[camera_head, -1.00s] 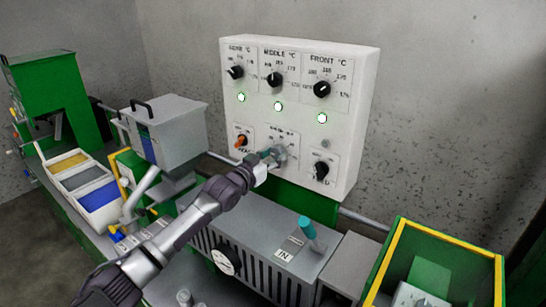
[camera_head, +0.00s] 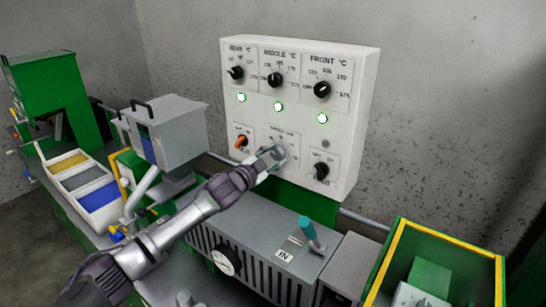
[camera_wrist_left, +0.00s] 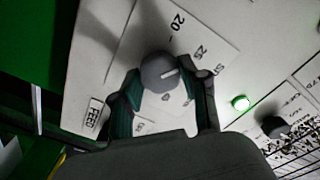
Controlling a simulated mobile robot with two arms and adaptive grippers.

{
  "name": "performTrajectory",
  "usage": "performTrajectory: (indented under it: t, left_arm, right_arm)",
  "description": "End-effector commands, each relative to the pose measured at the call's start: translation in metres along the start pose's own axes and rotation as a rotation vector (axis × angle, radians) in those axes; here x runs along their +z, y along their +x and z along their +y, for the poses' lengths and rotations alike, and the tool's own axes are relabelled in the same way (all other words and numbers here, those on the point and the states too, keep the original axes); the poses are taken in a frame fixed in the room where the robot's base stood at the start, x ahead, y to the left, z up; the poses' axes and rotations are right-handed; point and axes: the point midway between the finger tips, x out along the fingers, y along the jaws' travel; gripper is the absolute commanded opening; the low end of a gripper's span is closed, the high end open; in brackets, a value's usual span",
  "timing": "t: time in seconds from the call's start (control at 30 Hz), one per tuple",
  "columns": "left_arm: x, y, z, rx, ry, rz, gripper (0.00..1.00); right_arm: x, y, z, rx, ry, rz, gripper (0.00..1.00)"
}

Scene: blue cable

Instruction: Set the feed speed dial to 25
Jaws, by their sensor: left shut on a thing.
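The feed speed dial (camera_wrist_left: 158,72) is a round dark grey knob with a white pointer line, on a white plate marked 20, 25 and further numbers. In the left wrist view its pointer aims right and slightly up, roughly toward the 25 side; I cannot tell the exact reading. My left gripper (camera_wrist_left: 165,98) is shut on the dial, with one finger on each side of it. In the head view the left gripper (camera_head: 273,157) is at the lower middle of the white control panel (camera_head: 310,142) and hides the dial. My right gripper is not in view.
An orange switch (camera_head: 241,141) is left of the gripper and a black knob (camera_head: 321,171) is right of it. Temperature knobs and green lamps (camera_head: 278,106) are above. A grey machine housing (camera_head: 262,232) with a teal handle (camera_head: 307,228) lies below.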

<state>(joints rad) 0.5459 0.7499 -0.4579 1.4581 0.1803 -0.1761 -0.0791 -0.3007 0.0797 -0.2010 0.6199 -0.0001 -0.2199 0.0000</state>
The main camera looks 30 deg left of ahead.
Motion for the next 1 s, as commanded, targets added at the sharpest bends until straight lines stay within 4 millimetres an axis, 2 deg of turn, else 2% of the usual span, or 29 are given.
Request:
performTrajectory:
  t: [0.3, 0.8, 0.83, 0.93, 1.0]
  left_arm:
    - [-0.0005, 0.0001, -0.0009, -0.001, 0.106, 0.001, 0.09]
    - [-0.0006, 0.0001, -0.0007, -0.001, 0.121, 0.001, 0.09]
    - [-0.0006, 0.0001, -0.0007, -0.001, 0.120, 0.001, 0.49]
    - [-0.0006, 0.0001, -0.0006, -0.001, 0.120, 0.001, 0.66]
    - [-0.0005, 0.0001, -0.0005, -0.001, 0.120, 0.001, 0.70]
  right_arm:
    - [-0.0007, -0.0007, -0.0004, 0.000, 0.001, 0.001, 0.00]
    - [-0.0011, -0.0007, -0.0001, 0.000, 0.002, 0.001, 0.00]
    - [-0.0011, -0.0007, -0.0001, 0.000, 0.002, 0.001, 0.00]
    - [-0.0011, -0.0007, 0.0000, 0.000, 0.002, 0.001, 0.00]
    - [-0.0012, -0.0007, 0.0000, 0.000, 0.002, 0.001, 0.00]
